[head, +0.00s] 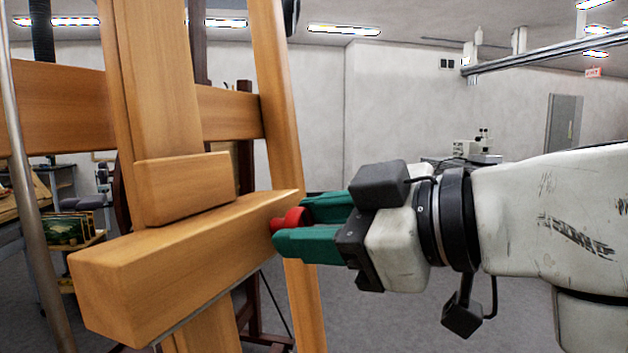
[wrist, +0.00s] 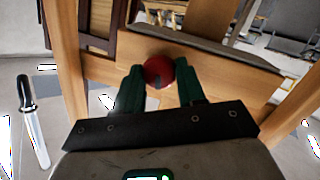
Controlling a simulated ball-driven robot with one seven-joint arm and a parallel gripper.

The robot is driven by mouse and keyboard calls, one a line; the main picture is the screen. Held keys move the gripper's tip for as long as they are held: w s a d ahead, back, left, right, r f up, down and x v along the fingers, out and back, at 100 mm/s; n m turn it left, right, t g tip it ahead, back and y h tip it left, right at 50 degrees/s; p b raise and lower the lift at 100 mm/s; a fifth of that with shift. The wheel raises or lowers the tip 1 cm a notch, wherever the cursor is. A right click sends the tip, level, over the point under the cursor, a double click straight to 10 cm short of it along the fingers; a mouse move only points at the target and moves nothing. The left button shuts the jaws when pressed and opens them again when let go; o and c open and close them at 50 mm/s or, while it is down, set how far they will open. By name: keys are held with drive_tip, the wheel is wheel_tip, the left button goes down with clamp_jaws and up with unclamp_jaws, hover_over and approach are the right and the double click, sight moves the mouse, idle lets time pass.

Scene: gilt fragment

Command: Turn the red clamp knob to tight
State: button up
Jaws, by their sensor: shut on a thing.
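The red clamp knob (head: 290,220) sits on the side of the wooden easel's thick lower crossbar (head: 180,270). My gripper (head: 292,225) has two green fingers, one above and one below the knob in the head view, and is shut on it. In the wrist view the red knob (wrist: 159,72) shows between the two fingertips (wrist: 160,85), close against the wood. The fingers hide part of the knob. I see no mark that tells how tight it is.
The easel's upright (head: 160,90) and slanted leg (head: 275,100) stand close to my gripper. A metal pole (head: 35,200) stands at the far left. A bench with a microscope (head: 475,150) is at the back right. Grey floor (head: 450,330) lies open below my arm.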

drive_tip(key=shift+w+d+r+m+g+p, duration=0.1)
drive_tip(key=shift+r+m+g+p, duration=0.05)
drive_tip(key=shift+m+p, duration=0.55)
drive_tip(key=shift+r+m+g+p, duration=0.15)
drive_tip(key=shift+m+p, duration=0.35)
drive_tip(key=shift+p, duration=0.35)
drive_tip(key=shift+f, duration=0.2)
drive_tip(key=o, duration=1)
drive_tip(key=shift+o, duration=0.2)
drive_tip(key=v, duration=1)
drive_tip(key=shift+s+d+r, duration=0.2)
drive_tip(key=shift+s+d, duration=0.05)
